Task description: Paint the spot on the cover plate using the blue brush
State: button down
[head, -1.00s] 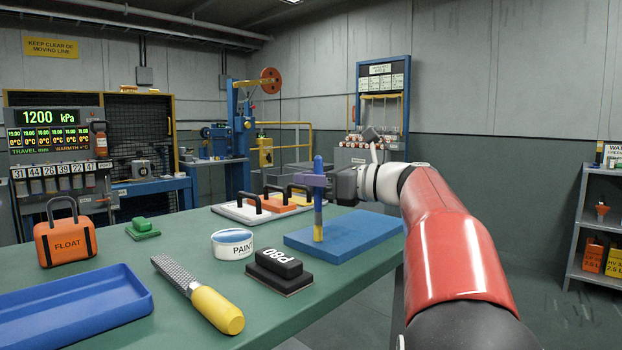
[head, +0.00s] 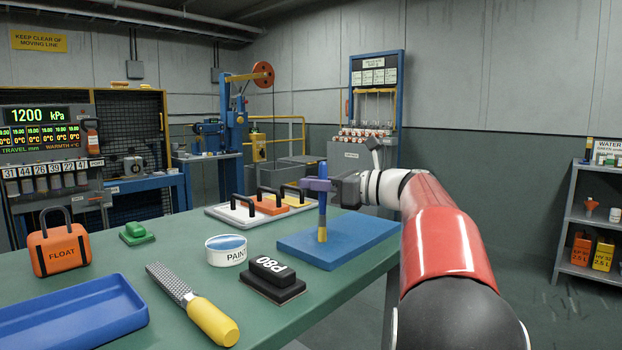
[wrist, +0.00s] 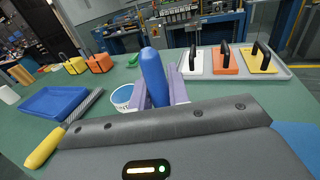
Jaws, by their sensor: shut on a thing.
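My gripper (head: 319,184) has purple fingers shut on the blue brush (head: 322,209). The brush is upright, with its blue handle upward and a yellow band low down. In the wrist view the blue handle (wrist: 153,78) stands between the fingers (wrist: 160,92). The brush's lower end is in front of the blue board (head: 355,237) on the green table; I cannot tell whether it touches. The paint tub (head: 227,252), white with blue inside, stands left of the board and also shows in the wrist view (wrist: 122,95). I cannot make out a cover plate or a spot.
On the table (head: 120,260) are a black P80 block (head: 272,278), a yellow-handled rasp (head: 213,322), a blue tray (head: 60,318), an orange FLOAT block (head: 60,252) and a green block (head: 137,232). A pale tray (head: 232,217) behind holds white, orange and yellow handled pieces.

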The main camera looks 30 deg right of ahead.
jog(key=shift+p, duration=1.2)
dwell(0.3)
jog(key=shift+r, duration=0.1)
jog(key=shift+r, duration=2.4)
